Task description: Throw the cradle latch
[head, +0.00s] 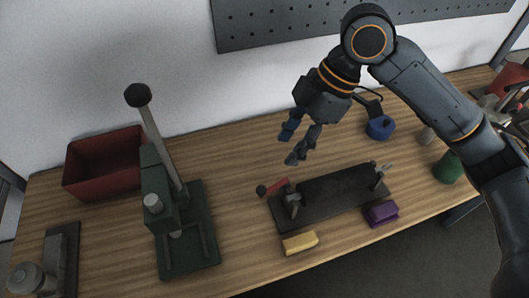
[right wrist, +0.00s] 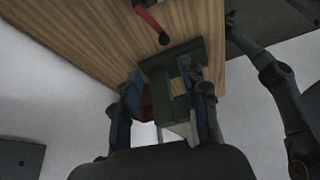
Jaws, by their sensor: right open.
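The cradle (head: 336,211) is a dark base on the bench holding a long black piece (head: 335,186) between end supports. At its left end is the red latch lever (head: 277,187) with a dark knob (head: 261,190); the lever also shows at the top of the right wrist view (right wrist: 148,17). My right gripper (head: 290,148) is open and empty, above and behind the latch, apart from it. Its two fingers also show in the right wrist view (right wrist: 166,85). My left gripper is not seen.
A green lever press (head: 160,190) and a red bin (head: 103,165) stand to the left. A yellow block (head: 300,243) and a purple block (head: 381,214) lie in front of the cradle. A blue object (head: 380,127) and a green one (head: 447,168) are right. A pegboard (head: 300,22) hangs behind.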

